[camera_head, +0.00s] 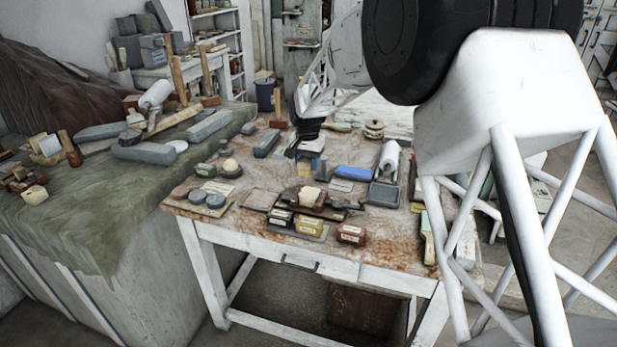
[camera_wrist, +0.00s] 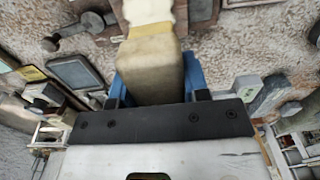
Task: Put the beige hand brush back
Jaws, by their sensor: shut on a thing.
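My gripper (camera_head: 311,160) is over the back middle of the worktable (camera_head: 190,212), pointing down. In the wrist view, its blue fingers (camera_wrist: 152,80) are shut on the beige hand brush (camera_wrist: 152,66). The brush's smooth beige block lies between the fingers, and a paler cream part with a ragged edge shows beyond it at the top of the picture. In the head view the brush is mostly hidden by the gripper. I cannot tell whether it touches the table.
A blue block (camera_head: 354,172), a paint roller (camera_head: 389,158) and a round lidded pot (camera_head: 374,130) stand right of my gripper. Small labelled tins (camera_head: 310,226) are in front. A cloth-covered bench (camera_head: 75,215) adjoins the table.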

